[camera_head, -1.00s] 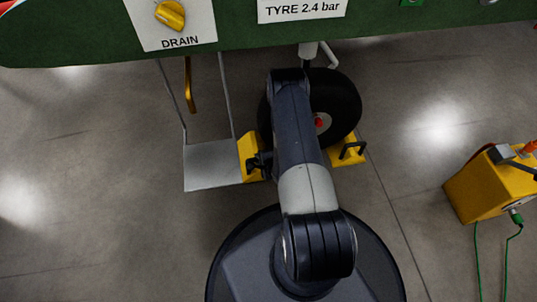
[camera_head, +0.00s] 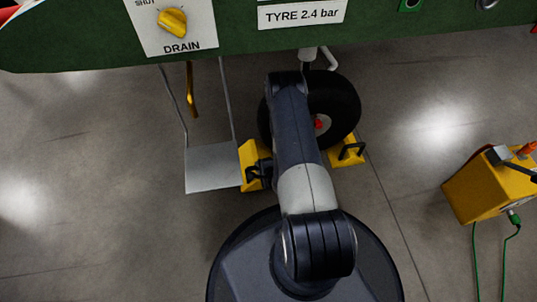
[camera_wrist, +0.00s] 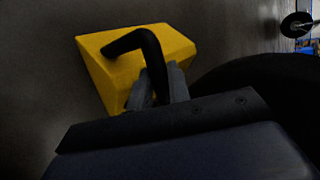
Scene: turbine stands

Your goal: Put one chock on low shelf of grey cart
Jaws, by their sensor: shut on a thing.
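A yellow chock (camera_head: 249,157) with a black handle stands on the floor at the left side of the black tyre (camera_head: 340,104). It also shows in the wrist view (camera_wrist: 115,72), where my gripper (camera_wrist: 160,85) is shut on its bent black handle. In the head view my arm hides most of my gripper (camera_head: 262,171). A second yellow chock (camera_head: 345,152) with a black handle sits at the right side of the tyre. I see no grey cart with a low shelf in these frames.
A grey plate (camera_head: 213,167) hung on thin rods lies just left of the held chock. The green body (camera_head: 235,36) with labels spans the top. A yellow box (camera_head: 490,187) with green cables stands at the right. Floor at the lower left is clear.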

